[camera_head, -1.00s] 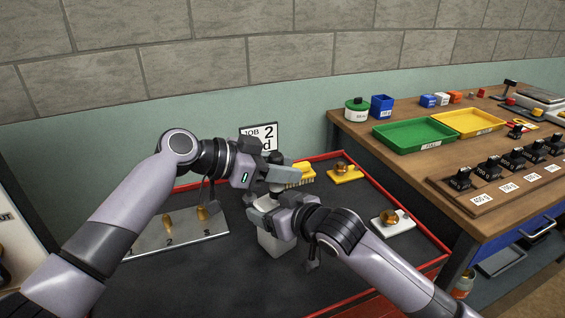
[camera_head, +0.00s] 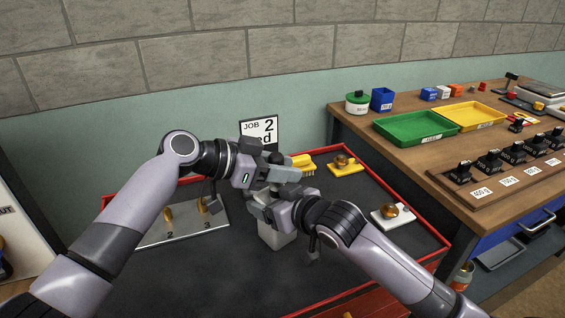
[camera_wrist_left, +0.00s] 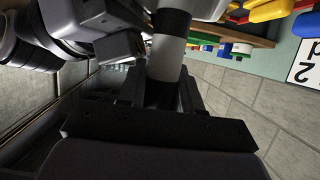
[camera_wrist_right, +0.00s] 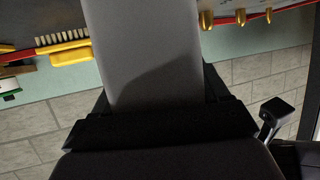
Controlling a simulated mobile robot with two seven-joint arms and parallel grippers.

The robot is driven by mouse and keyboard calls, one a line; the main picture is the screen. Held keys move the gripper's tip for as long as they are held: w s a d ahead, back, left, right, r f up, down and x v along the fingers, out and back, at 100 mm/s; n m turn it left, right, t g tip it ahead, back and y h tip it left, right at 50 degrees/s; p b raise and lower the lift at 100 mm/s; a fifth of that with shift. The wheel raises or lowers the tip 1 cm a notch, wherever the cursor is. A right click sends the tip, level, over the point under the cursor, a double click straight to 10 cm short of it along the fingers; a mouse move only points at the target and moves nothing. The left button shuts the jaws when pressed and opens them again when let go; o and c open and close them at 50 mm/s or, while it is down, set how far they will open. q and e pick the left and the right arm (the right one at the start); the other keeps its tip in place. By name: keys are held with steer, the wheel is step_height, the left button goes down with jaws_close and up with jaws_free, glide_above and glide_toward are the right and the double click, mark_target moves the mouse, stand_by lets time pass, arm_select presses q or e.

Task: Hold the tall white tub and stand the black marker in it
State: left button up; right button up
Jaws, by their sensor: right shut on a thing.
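The tall white tub (camera_head: 277,236) is upright in my right gripper (camera_head: 272,207), below my left gripper (camera_head: 283,168). The right wrist view shows the tub (camera_wrist_right: 150,55) filling the space between the fingers, which are shut on it. In the left wrist view the marker (camera_wrist_left: 166,58), banded black and pale grey, lies between the fingers of my left gripper (camera_wrist_left: 160,95). Whether those fingers press on it is unclear. Its far end meets a pale surface, probably the tub; the tub's mouth and the marker's depth in it are hidden.
The dark red-edged table (camera_head: 190,275) holds a metal plate (camera_head: 185,232) with brass pegs, a yellow brush (camera_head: 303,163) and small brass-knobbed stands (camera_head: 345,165). A wooden bench (camera_head: 410,155) stands right. The table's front left is clear.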

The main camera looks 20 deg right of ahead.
arm_select(q)
steer(key=o, duration=0.4)
steer(key=shift+s, duration=0.15)
steer(key=shift+f, duration=0.1)
arm_select(e)
steer(key=shift+d, duration=0.1)
arm_select(q)
steer(key=shift+a+r, duration=0.2)
steer(key=shift+a, duration=0.4)
arm_select(e)
steer(key=shift+w+d, duration=0.1)
steer(key=shift+a, duration=0.2)
arm_select(q)
steer(key=v, duration=1.1)
steer(key=shift+r, duration=0.15)
